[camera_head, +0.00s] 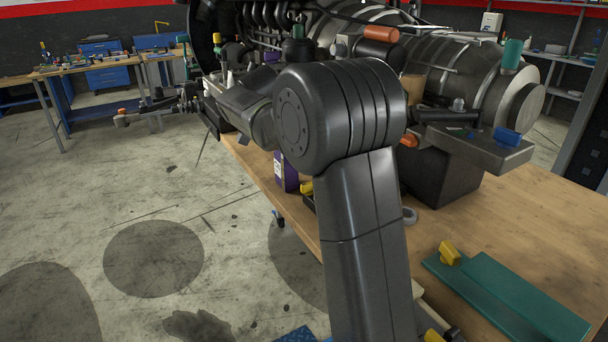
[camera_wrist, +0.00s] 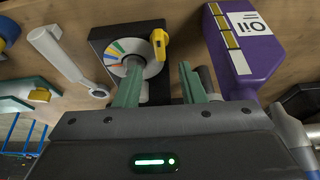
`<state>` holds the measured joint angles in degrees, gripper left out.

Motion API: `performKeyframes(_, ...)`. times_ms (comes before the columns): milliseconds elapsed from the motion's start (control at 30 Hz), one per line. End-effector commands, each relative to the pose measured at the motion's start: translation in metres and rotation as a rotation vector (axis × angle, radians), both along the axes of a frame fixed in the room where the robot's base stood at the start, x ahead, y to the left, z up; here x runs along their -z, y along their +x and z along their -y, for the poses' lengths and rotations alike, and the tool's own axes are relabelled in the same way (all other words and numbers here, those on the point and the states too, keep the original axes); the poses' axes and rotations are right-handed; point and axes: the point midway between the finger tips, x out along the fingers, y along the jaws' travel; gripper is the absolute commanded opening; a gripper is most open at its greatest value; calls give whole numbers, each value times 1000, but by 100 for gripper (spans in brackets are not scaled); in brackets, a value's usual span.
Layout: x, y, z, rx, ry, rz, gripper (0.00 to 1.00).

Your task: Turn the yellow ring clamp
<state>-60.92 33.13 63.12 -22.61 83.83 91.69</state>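A yellow clamp-like piece (camera_wrist: 160,42) sits at the edge of a round white dial (camera_wrist: 148,62) with coloured segments, on a black base (camera_wrist: 100,42) in the wrist view. I cannot tell whether it forms a full ring. In the head view a small yellow piece (camera_head: 306,188) shows beside my arm, near a purple bottle. My gripper (camera_wrist: 160,66) is open, its two green fingers apart. The left finger overlaps the dial in the picture and hides part of it; the right finger is to the right of the yellow piece. I see no contact with the yellow piece.
Teal pieces (camera_head: 510,296) lie on the wooden table (camera_head: 565,215). The large engine (camera_head: 450,65) fills the back.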

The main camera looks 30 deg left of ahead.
Motion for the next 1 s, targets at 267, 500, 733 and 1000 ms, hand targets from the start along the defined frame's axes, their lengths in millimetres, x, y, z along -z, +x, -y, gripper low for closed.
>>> performKeyframes(267,-47,-17,-10,-1,2,1,36)
performKeyframes(500,-57,-21,-11,-1,0,0,36)
performKeyframes(733,-57,-21,-11,0,0,0,36)
performKeyframes(1000,-37,-14,-7,2,-4,-1,36)
